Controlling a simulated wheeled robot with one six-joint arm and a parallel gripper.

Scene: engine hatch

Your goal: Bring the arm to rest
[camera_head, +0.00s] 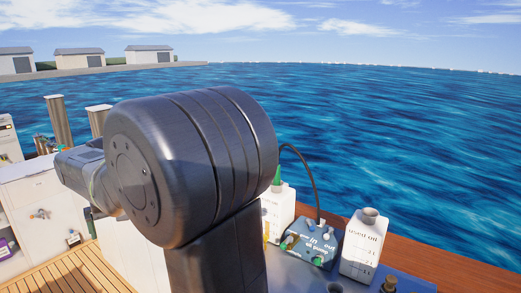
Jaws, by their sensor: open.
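My own dark grey arm fills the middle of the head view, with a large round joint in front and a link running down out of the bottom edge. Another part of the arm reaches to the left behind that joint. My gripper cannot be made out; the arm's own joint hides much of what lies behind it. Nothing held shows.
On the right, a white "used oil" jug (363,245), a blue-grey oil pump box (312,246) with a black hose and another white jug (281,207) stand close to the arm. White cabinets (36,200) and wooden deck (72,275) lie left. Open water is beyond.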

